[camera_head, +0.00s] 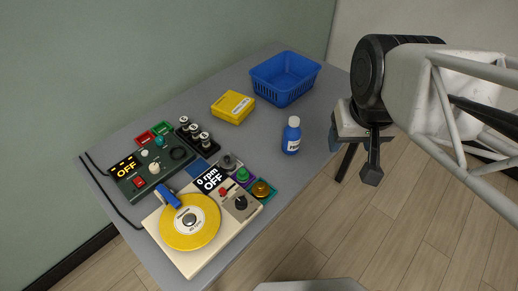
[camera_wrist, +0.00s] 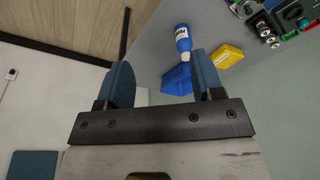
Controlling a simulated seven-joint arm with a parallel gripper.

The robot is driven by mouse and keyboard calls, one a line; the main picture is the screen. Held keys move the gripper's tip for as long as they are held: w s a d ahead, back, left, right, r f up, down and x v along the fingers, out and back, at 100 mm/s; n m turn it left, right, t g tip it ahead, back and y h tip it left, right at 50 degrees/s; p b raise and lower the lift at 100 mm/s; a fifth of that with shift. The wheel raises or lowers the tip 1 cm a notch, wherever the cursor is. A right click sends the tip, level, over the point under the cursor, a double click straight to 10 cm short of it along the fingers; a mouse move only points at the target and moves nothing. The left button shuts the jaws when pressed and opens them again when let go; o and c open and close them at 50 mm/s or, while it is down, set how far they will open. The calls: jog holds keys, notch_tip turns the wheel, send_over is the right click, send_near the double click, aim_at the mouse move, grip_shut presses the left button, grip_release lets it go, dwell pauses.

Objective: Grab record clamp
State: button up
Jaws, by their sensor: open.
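A cream turntable (camera_head: 183,263) stands at the near end of the grey table, with a yellow record (camera_head: 179,236) on it. A small dark round piece (camera_head: 190,219) sits at the record's centre. A dark grey knob-shaped piece (camera_head: 228,162) stands behind the turntable, beside coloured pads. I cannot tell for sure which of these is the record clamp. My gripper is off the table's right side, well away from both. In the wrist view my gripper (camera_wrist: 164,75) is open and empty, with two blue-padded fingers apart. The turntable is not seen there.
A blue and white bottle (camera_head: 291,137) stands mid-table, between my gripper and the turntable. A blue basket (camera_head: 285,84) and a yellow box (camera_head: 233,107) are at the back. A dark control box (camera_head: 148,177) and several small cylinders (camera_head: 194,132) sit left. Table space around the bottle is clear.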

jog(key=shift+o, duration=0.2)
jog(key=shift+o, duration=1.1)
jog(key=w+a+f+m+g+y, duration=0.1)
jog(key=w+a+f+m+y, duration=0.1)
jog(key=f+m, duration=0.4)
jog(key=w+a+f+m+y, duration=0.3)
jog(key=w+f+m+y, duration=0.2)
jog(key=f, duration=0.9)
jog(key=w+a+f+m+g+y, duration=0.1)
jog(key=w+f+m+y, duration=0.3)
jog(key=f, duration=0.6)
jog(key=shift+w+a+f+m+g+y, duration=0.15)
jog(key=shift+a+m+y, duration=0.2)
jog(key=shift+m+y, duration=0.35)
jog(key=shift+w+a+f+m+g+y, duration=0.15)
jog(key=shift+a+m+y, duration=0.2)
jog(key=shift+m+y, duration=0.35)
jog(key=shift+s, duration=0.1)
